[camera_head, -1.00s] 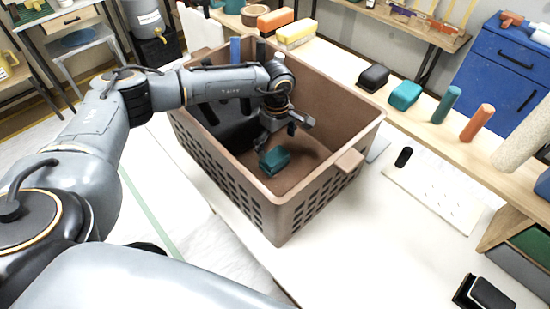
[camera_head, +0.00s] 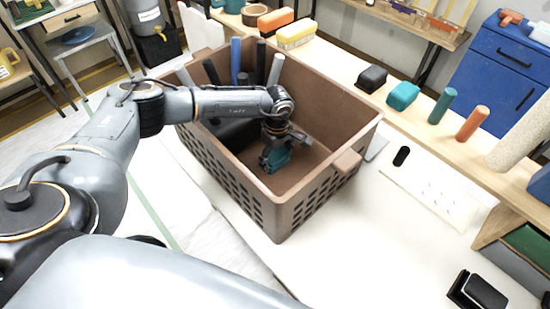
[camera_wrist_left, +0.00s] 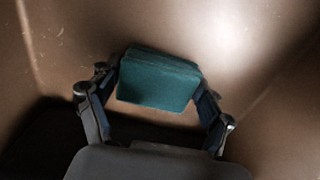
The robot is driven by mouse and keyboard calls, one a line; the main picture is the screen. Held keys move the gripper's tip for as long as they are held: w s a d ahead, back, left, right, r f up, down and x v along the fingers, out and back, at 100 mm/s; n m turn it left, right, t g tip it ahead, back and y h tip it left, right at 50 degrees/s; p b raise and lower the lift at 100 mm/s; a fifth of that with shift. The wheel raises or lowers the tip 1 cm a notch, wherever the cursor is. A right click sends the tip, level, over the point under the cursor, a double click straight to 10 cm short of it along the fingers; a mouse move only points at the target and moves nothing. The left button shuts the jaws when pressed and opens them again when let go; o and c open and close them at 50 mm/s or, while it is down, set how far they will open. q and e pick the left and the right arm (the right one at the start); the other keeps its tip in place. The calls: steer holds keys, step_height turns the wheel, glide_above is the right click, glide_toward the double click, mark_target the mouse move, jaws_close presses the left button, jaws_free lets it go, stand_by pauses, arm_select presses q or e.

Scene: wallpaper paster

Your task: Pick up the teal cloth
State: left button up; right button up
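The teal cloth (camera_head: 279,156) is a small folded block inside the brown basket (camera_head: 279,219), near its front right part. It also shows in the left wrist view (camera_wrist_left: 158,80). My left gripper (camera_head: 275,158) reaches down into the basket. Its two fingers (camera_wrist_left: 158,88) press on the cloth's opposite sides, so it is shut on the cloth. In the head view the fingers partly cover the cloth, and whether it clears the basket floor is hard to tell. My right gripper is not in view.
Dark and blue rolls (camera_head: 236,62) stand in the back of the basket, whose high walls surround my gripper. A similar teal block (camera_head: 403,95), a black block (camera_head: 372,79) and upright cylinders (camera_head: 444,105) stand on the wooden shelf to the right.

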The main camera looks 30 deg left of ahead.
mark_target(277, 156)
arm_select(q)
steer(key=shift+c, duration=0.3)
steer(key=shift+r, duration=0.5)
step_height(277, 156, up, 9)
steer(key=shift+b, duration=1.1)
